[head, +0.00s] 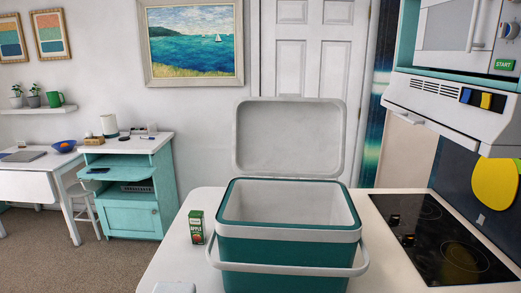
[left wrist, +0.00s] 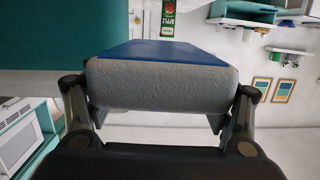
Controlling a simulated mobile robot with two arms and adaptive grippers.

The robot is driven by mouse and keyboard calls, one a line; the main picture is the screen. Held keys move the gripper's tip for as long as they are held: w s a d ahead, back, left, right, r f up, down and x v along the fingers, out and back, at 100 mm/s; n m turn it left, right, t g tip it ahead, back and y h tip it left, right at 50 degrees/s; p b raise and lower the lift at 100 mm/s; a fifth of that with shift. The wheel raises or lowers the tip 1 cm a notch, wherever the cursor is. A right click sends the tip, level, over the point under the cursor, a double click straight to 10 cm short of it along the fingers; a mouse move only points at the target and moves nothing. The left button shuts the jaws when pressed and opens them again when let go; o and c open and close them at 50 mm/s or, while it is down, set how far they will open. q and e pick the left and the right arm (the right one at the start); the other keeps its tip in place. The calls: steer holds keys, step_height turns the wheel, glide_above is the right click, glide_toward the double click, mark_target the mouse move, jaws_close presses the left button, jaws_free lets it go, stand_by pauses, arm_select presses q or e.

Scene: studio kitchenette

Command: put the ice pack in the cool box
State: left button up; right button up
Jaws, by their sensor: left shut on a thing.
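The ice pack (left wrist: 160,83), blue on its broad face and grey at its near end, is between the fingers of my left gripper (left wrist: 155,115) in the left wrist view. The gripper is shut on it. A teal surface, likely the cool box, also shows in the left wrist view (left wrist: 55,38).
A small green apple juice carton (head: 196,227) stands on the counter (head: 178,252) left of the cool box. A black cooktop (head: 440,238) lies to the right, below an oven hood (head: 450,105). A pale object at the bottom edge is cut off.

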arm_select(q)
steer(key=shift+w, duration=0.1)
stand_by(0.5)
steer(key=w+a+f, duration=0.4)
steer(key=w+f, duration=0.1)
steer(key=w, duration=0.2)
steer(key=shift+w+f+h, duration=0.3)
steer(key=shift+f, duration=0.1)
steer(key=shift+d, duration=0.1)
